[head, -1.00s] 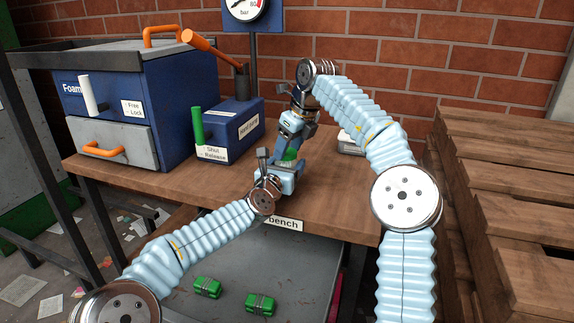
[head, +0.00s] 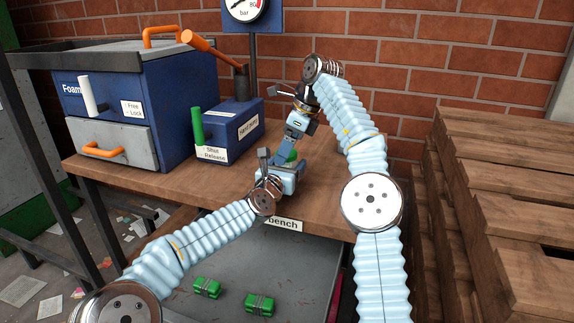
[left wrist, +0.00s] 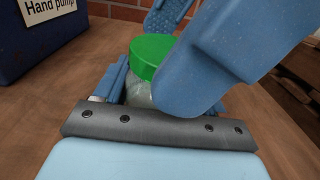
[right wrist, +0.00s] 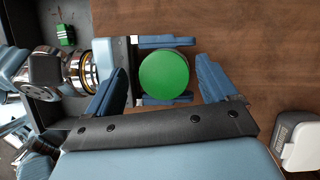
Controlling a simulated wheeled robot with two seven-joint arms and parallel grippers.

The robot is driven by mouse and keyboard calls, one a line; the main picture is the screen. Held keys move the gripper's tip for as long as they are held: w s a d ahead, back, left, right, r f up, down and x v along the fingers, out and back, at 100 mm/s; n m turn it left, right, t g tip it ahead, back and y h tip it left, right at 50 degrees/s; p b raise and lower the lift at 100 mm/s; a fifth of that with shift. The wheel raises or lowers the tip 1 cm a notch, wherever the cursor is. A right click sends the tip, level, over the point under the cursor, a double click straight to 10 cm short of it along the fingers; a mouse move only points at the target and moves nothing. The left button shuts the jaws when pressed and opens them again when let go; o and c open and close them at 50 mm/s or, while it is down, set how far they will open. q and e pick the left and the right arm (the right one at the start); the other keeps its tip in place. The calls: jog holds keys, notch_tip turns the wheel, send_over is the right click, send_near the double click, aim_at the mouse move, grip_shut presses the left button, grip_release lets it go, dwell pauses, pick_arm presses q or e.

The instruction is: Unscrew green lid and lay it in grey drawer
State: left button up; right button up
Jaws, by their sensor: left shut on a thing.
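The green lid (left wrist: 152,55) sits on a clear jar (left wrist: 138,93) that stands upright on the bench. My left gripper (head: 284,177) is shut on the jar below the lid. In the right wrist view the round lid (right wrist: 166,75) lies between the two fingers of my right gripper (right wrist: 160,88), with a gap on each side. That gripper is open and points down over the lid; in the head view it (head: 291,147) mostly hides the lid. The grey drawer (head: 118,145), with an orange handle, is in the blue foam cabinet at the left and looks shut.
A blue hand pump box (head: 230,128) with a green lever stands between cabinet and jar. A white and grey object (right wrist: 303,148) lies on the bench at the right. Green bundles (head: 260,304) lie on the grey surface below. Stacked pallets (head: 500,170) stand at the right.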

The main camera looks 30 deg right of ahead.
pick_arm(q)
jog(key=shift+f, duration=0.2)
pick_arm(e)
jog(key=shift+d, duration=0.1)
